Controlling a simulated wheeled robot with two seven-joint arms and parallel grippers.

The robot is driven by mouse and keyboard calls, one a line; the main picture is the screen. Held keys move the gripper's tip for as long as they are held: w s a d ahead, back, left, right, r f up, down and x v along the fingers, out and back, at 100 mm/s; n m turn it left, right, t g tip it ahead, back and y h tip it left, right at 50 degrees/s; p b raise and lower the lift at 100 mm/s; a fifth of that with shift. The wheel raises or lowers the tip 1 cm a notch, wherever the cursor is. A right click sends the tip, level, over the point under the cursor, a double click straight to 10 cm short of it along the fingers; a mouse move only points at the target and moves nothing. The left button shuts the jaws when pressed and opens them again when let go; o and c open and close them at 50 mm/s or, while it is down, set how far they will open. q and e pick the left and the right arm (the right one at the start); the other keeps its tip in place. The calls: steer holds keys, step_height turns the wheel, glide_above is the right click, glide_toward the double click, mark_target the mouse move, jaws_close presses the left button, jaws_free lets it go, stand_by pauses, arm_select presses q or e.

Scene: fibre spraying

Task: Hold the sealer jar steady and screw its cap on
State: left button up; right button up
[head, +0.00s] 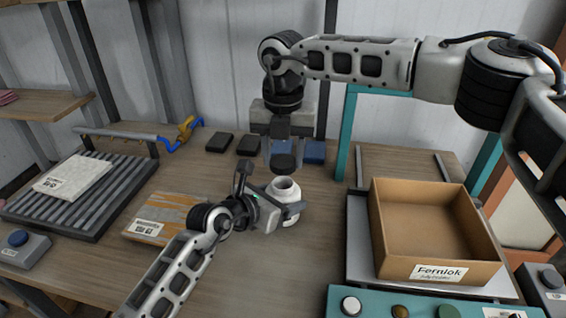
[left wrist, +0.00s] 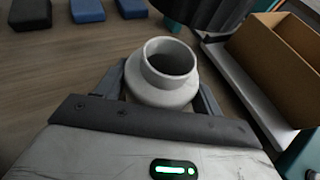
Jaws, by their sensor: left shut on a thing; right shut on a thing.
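The white sealer jar (head: 285,188) stands upright on the wooden table, its round mouth open and uncovered. My left gripper (head: 276,205) is shut on the jar's body, one finger on each side. In the left wrist view the jar (left wrist: 160,88) sits between the two fingers, and I see into its neck. My right gripper (head: 283,148) points down from above, shut on the dark round cap (head: 283,163). The cap hangs just above and slightly behind the jar's mouth, apart from it. In the left wrist view a dark round shape shows at the top edge, partly cut off.
An open cardboard box (head: 430,266) stands on a tray at the right. An orange-and-wood labelled block (head: 160,218) and a slatted rack (head: 75,205) lie to the left. Dark and blue blocks (head: 219,142) line the back. A teal button panel (head: 380,302) is at the front right.

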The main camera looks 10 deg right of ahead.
mark_target(283, 183)
steer(key=shift+f, duration=1.1)
steer(key=shift+f, duration=0.9)
steer(key=shift+f, duration=0.55)
arm_select(q)
steer(key=c, duration=0.5)
arm_select(e)
steer(key=m, duration=0.4)
steer(key=shift+m, duration=0.4)
steer(key=m, duration=0.4)
steer(key=shift+m, duration=0.4)
steer(key=m, duration=0.9)
steer(key=shift+m, duration=0.4)
